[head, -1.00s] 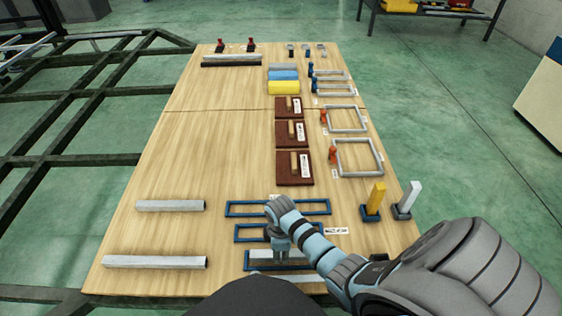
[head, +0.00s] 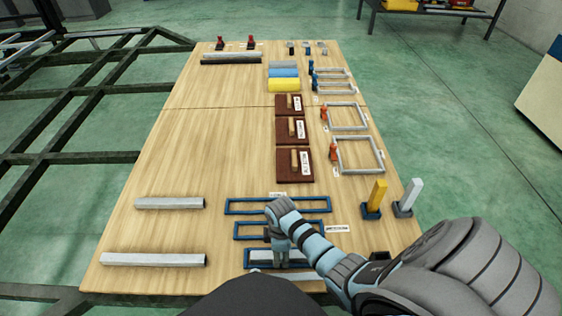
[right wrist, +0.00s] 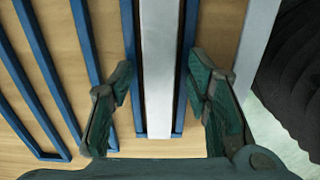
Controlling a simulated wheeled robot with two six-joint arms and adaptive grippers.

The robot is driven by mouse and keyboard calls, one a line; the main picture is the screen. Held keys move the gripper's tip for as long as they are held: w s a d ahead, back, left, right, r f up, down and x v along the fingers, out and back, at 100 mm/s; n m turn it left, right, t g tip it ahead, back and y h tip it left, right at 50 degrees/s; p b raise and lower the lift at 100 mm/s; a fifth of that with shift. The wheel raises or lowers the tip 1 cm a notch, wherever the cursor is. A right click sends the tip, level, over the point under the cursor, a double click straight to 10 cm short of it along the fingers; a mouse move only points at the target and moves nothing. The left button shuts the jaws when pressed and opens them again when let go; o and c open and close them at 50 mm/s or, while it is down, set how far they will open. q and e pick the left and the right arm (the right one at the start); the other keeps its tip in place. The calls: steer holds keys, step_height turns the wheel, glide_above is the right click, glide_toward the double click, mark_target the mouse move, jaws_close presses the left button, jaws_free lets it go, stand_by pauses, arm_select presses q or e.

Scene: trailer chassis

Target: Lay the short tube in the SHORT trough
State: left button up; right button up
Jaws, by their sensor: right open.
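A pale grey tube (head: 260,256) lies within the nearest blue trough (head: 247,262), running lengthwise between its rails. My right gripper (head: 281,262) is over this trough. Its fingers (right wrist: 160,105) are apart, one on each side of the trough, with clear gaps to the tube. The middle trough (head: 236,231) and far trough (head: 228,208) are empty. I cannot read which is marked SHORT. My left gripper is out of view.
Two more grey tubes (head: 170,203) (head: 153,259) lie on the left of the wooden table (head: 200,150). A yellow post (head: 377,194) and a grey post (head: 410,194) stand at the right. Brown blocks (head: 293,165) and grey frames (head: 358,154) lie farther back.

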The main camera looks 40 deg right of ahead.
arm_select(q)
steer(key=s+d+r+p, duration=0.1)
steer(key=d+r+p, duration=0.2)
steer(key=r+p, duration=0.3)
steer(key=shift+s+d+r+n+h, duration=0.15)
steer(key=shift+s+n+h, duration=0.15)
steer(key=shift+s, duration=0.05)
arm_select(e)
step_height(320, 180, up, 12)
steer(key=shift+f, duration=0.15)
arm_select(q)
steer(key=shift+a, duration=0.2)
